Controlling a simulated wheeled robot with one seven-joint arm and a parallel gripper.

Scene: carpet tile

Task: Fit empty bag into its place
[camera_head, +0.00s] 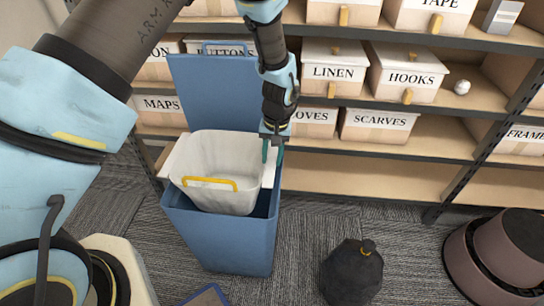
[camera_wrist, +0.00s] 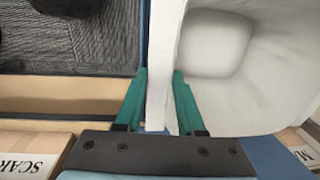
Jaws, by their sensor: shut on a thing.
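The empty bag (camera_head: 220,150) is a white, open-topped liner with a yellow handle on its near side. It stands partly inside the blue bin (camera_head: 232,240), with its upper part above the bin's rim and slightly tilted. The bin's blue lid (camera_head: 205,95) is raised behind it. My gripper (camera_head: 270,157) points down at the bag's right edge. In the wrist view, the green fingers of my gripper (camera_wrist: 161,80) are shut on the white rim of the bag (camera_wrist: 235,85), one on each side. The bag's lower part is hidden by the bin's front wall.
Shelves with labelled boxes, such as the scarves box (camera_head: 378,125), stand right behind the bin. A black tied bag (camera_head: 352,275) lies on the carpet at the front right. A brown round container (camera_head: 508,245) stands at the far right. Carpet between bin and black bag is clear.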

